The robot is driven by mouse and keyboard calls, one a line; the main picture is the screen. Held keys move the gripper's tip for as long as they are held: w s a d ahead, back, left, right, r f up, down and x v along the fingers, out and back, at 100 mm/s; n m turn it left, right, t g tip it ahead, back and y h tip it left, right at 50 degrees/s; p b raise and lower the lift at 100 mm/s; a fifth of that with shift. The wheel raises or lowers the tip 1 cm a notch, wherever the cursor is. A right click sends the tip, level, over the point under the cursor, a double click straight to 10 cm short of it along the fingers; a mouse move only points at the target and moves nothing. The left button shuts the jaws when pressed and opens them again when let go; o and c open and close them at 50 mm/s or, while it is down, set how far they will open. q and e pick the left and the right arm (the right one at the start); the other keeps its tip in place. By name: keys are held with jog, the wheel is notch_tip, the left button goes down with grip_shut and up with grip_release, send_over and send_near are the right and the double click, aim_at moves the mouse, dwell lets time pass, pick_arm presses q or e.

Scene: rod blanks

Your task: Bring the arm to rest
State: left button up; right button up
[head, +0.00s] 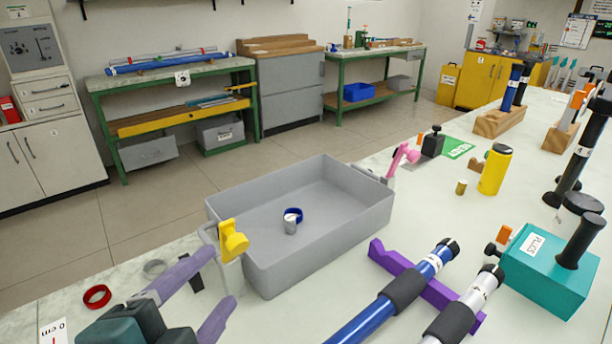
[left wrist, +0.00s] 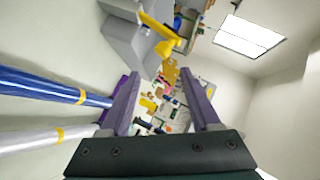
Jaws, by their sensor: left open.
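My left gripper (head: 222,280) comes in at the lower left of the head view, over the pale worktop, with dark green housing and purple fingers. The fingers are apart with nothing between them. In the left wrist view the same gripper (left wrist: 160,74) shows its two fingers spread. It is close to the near left corner of the grey bin (head: 335,236), where a yellow clip (head: 232,241) sits on the rim. Whether they touch is unclear. My right gripper does not show.
A blue rod (head: 352,327) and a silver-white rod (head: 471,303) rest on a purple cradle (head: 388,258) right of the bin. A red ring (head: 97,297) lies at left. A teal box (head: 545,271) and yellow cylinder (head: 495,170) stand at right.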

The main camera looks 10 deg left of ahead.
pick_arm(q)
jog(key=s+a+r+n+g+y+p, duration=0.2)
jog(key=s+a+n+g+p, duration=0.15)
jog(key=a+n, duration=0.2)
jog(key=s+d+r+n+g+h+p, duration=0.25)
jog(key=s+n+g, duration=0.3)
jog(key=s, duration=0.45)
notch_tip(320, 180, up, 38)
jog(key=s+g+p, duration=0.1)
jog(key=p, duration=3.6)
jog(key=shift+s+d+p, duration=0.2)
jog(key=shift+d+p, duration=0.1)
